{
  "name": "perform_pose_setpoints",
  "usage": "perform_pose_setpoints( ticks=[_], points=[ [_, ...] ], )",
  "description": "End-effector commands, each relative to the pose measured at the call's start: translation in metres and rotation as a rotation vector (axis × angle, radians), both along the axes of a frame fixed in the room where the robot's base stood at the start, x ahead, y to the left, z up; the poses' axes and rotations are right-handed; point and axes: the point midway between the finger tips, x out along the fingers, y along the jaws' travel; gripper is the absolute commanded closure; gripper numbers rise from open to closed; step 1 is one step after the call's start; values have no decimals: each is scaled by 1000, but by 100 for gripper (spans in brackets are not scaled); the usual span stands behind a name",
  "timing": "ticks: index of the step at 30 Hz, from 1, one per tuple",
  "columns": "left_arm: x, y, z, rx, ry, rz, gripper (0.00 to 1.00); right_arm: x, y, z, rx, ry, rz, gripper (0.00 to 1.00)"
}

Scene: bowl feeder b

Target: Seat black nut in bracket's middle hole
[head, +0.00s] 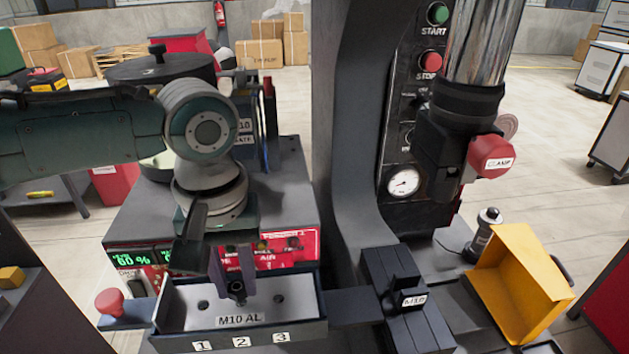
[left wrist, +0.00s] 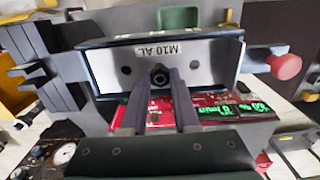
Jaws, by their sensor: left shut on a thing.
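My left gripper (head: 237,286) points down over the bracket and is shut on the black nut (head: 237,293). In the left wrist view the nut (left wrist: 160,76) shows as a dark ring between the tips of the two fingers (left wrist: 160,84). The bracket (head: 257,310) is a pale plate marked M10 AL, with an open dark hole to each side of the nut. It also shows in the left wrist view (left wrist: 212,62). The nut covers the middle hole. I cannot tell whether it touches the plate or hangs just above it. My right gripper is not in view.
A dark tray (head: 190,343) numbered 1, 2, 3 surrounds the bracket. A red knob (head: 110,301) stands to its left. A dark block marked M10 (head: 407,300) and a yellow bin (head: 524,283) lie to the right. The machine's column (head: 345,130) rises behind.

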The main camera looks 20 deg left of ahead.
Motion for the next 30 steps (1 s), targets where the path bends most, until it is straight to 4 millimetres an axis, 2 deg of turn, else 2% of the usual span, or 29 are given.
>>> perform_pose_setpoints(
  ticks=[4,30],
  points=[
    [0,0,1,1,1,0,100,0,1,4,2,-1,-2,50],
    [0,0,-11,-1,-1,0,100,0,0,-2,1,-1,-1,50]
  ],
)
